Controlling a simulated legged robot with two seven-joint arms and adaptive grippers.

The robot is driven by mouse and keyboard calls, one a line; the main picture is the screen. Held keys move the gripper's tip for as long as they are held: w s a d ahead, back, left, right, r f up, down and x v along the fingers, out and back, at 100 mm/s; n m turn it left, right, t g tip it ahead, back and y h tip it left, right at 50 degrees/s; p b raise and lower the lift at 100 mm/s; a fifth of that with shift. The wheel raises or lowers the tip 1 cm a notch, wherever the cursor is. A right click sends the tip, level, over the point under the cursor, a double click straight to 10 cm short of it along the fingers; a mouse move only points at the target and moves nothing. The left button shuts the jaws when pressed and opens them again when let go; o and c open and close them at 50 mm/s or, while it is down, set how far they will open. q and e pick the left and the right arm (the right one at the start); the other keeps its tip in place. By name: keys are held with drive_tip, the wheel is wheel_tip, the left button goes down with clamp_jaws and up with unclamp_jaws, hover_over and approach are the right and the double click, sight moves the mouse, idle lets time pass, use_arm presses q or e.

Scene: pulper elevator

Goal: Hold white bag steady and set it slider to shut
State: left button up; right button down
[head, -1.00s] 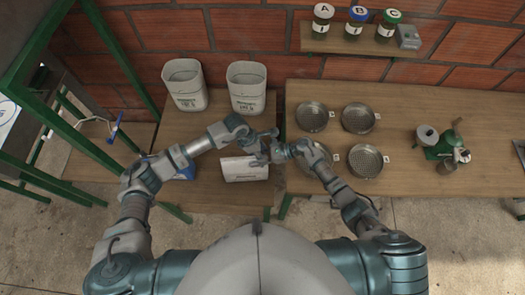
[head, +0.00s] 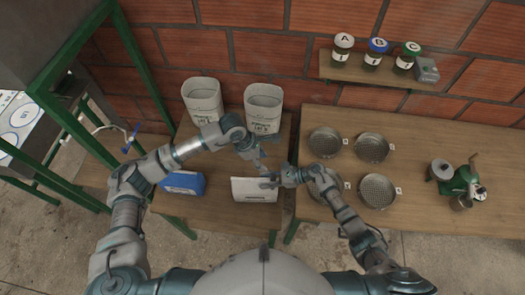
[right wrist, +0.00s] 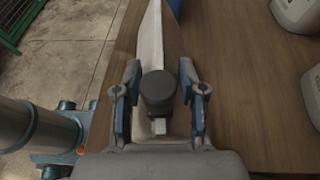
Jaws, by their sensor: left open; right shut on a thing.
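The white bag (head: 250,193) lies on the left wooden table near its front edge, with dark print low on its face. My right gripper (head: 268,184) is at the bag's upper right corner, shut on it. In the right wrist view the bag's pale edge (right wrist: 151,40) runs between the fingers of this gripper (right wrist: 160,105). A dark grey round part with a light tip sits between the fingers; I cannot tell whether it is the slider. My left gripper (head: 259,166) is open, just above the bag's top edge. The slider's position is not readable.
A blue container (head: 183,182) lies left of the bag. Several metal sieves (head: 325,141) and a green hand mill (head: 462,186) are on the right table (head: 425,150). Green posts stand at left.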

drive_tip(key=c, duration=0.6)
unclamp_jaws()
drive_tip(key=shift+s+d+f, duration=0.1)
drive_tip(key=shift+s+f, duration=0.05)
drive_tip(key=shift+f, duration=0.25)
drive_tip(key=shift+r, duration=0.15)
